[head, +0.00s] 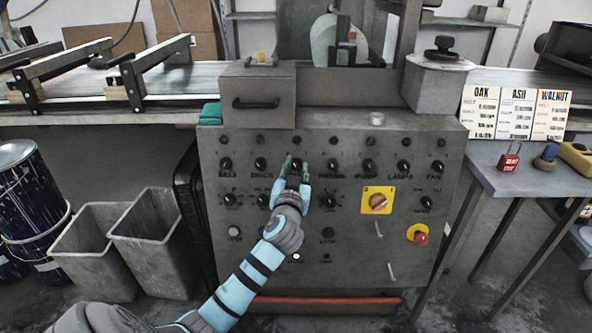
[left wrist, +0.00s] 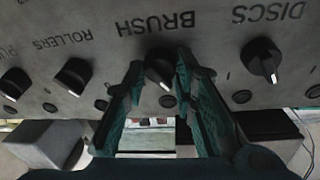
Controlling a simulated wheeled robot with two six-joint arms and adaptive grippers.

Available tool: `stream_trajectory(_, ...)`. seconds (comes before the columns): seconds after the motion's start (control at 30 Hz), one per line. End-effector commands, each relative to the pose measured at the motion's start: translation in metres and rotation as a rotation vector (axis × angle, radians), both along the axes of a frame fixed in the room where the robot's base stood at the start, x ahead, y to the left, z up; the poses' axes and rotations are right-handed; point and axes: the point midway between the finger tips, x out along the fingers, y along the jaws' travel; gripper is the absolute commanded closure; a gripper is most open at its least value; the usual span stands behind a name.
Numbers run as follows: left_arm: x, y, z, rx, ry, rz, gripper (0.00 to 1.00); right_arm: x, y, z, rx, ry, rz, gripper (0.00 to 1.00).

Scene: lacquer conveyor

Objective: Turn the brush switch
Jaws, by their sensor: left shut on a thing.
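The brush switch (head: 297,165) is a black rotary knob in the upper row of the grey control panel, between the discs switch and the rollers switch. In the left wrist view, which is upside down, the brush switch (left wrist: 159,66) sits under the BRUSH label with a white pointer line aimed down and slightly right. My left gripper (head: 297,161) reaches up to the panel. Its teal fingers (left wrist: 157,80) stand on either side of the knob and are shut on it. The gripper covers the BRUSH label in the head view. My right gripper is not in view.
The discs switch (left wrist: 263,62) and rollers switch (left wrist: 73,76) are close on either side. A yellow-plated rotary switch (head: 377,200) and a red emergency button (head: 420,237) are lower right. A table (head: 500,175) with wood-name cards (head: 516,113) and a red padlock (head: 509,158) stands right.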

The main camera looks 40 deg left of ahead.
Motion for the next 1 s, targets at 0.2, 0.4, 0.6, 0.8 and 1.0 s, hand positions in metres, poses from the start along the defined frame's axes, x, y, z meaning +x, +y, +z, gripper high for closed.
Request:
stream_trajectory(0.2, 0.000, 0.000, 0.001, 0.024, 0.021, -0.006, 1.00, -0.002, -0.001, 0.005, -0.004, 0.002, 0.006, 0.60)
stream_trajectory(0.4, 0.000, 0.000, 0.003, 0.098, 0.078, -0.022, 1.00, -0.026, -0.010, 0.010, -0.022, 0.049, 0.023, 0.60)
stream_trajectory(0.6, -0.001, 0.001, 0.005, 0.221, 0.173, -0.051, 1.00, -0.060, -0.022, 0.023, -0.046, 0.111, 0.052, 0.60)
stream_trajectory(0.8, -0.001, 0.001, 0.006, 0.367, 0.284, -0.085, 1.00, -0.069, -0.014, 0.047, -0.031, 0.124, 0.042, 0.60)
stream_trajectory(1.0, -0.001, 0.001, 0.007, 0.515, 0.396, -0.119, 1.00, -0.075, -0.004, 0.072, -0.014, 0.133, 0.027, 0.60)
